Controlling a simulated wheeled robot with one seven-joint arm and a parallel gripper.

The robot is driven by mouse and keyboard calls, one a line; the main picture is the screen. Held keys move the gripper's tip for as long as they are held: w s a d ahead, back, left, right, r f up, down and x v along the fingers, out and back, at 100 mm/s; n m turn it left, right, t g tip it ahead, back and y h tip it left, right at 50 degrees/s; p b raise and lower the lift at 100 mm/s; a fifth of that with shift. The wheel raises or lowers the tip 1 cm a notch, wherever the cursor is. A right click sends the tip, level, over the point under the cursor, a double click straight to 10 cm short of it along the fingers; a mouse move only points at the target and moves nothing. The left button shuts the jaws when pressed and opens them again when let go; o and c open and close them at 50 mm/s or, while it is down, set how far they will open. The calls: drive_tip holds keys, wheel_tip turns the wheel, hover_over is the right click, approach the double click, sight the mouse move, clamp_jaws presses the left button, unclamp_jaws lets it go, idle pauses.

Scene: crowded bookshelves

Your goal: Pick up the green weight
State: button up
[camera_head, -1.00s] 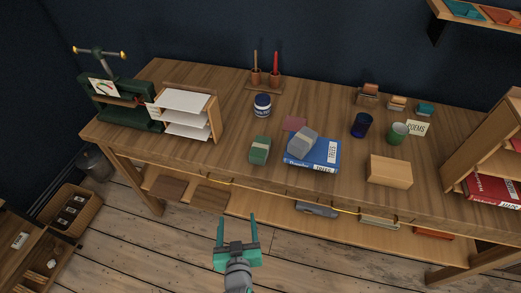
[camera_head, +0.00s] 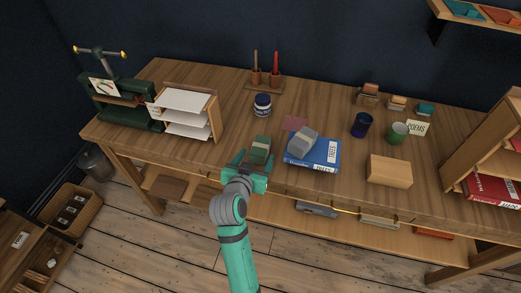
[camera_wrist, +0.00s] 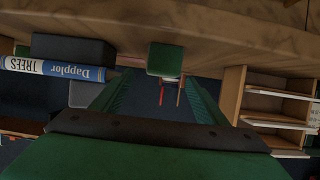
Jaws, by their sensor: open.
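The green weight (camera_head: 259,146) is a small green block with a pale band, standing on the wooden table near its front edge. In the wrist view the green weight (camera_wrist: 165,60) shows ahead, between the finger lines and a little beyond the tips. My gripper (camera_head: 256,158) is open, with its fingers pointing at the block from the front edge of the table. In the wrist view my gripper (camera_wrist: 155,85) has its two teal fingers spread apart with nothing held. Whether the fingertips flank the block's near end is hard to tell in the head view.
A grey block (camera_head: 303,142) lies on a blue book (camera_head: 314,156) just right of the green weight. A paper rack (camera_head: 190,115) stands to the left and a dark jar (camera_head: 262,105) behind. A wooden box (camera_head: 389,170) sits farther right.

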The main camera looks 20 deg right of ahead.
sight(259, 149)
drive_tip(key=shift+x, duration=3.95)
drive_tip(key=shift+a, duration=0.1)
drive_tip(key=shift+c, duration=0.7)
drive_tip(key=c, duration=1.5)
drive_tip(key=shift+r, duration=0.15)
clamp_jaws()
drive_tip(key=shift+r, duration=0.1)
